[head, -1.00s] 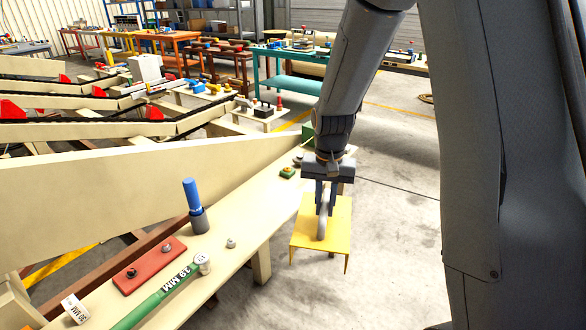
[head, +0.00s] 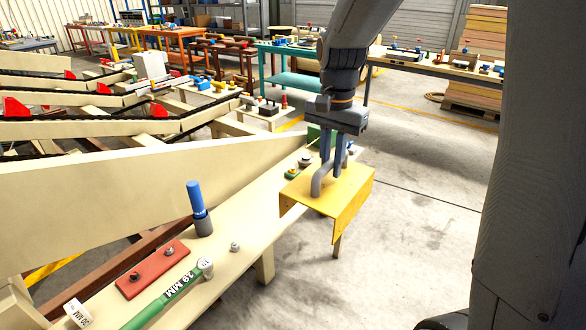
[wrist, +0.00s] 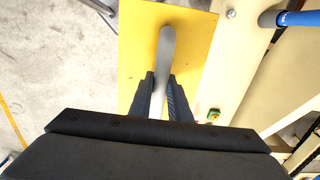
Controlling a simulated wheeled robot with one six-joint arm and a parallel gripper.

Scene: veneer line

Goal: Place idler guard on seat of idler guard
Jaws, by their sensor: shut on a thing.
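The idler guard (head: 345,196) is a yellow folded sheet with downturned sides and a grey bent handle on top. My gripper (head: 327,178) is shut on that handle. The guard hangs level at the right edge of the long cream beam, partly over it in the head view. In the wrist view the guard (wrist: 135,55) lies beyond my gripper (wrist: 160,95), whose fingers sit on either side of the handle. I cannot tell for certain which part is the guard's seat. A red plate (head: 150,272) with two dark bolts lies on the beam at the lower left.
Small fittings (head: 303,161) sit behind the guard. A tall cream side board (head: 130,190) runs along the left. Open floor lies to the right.

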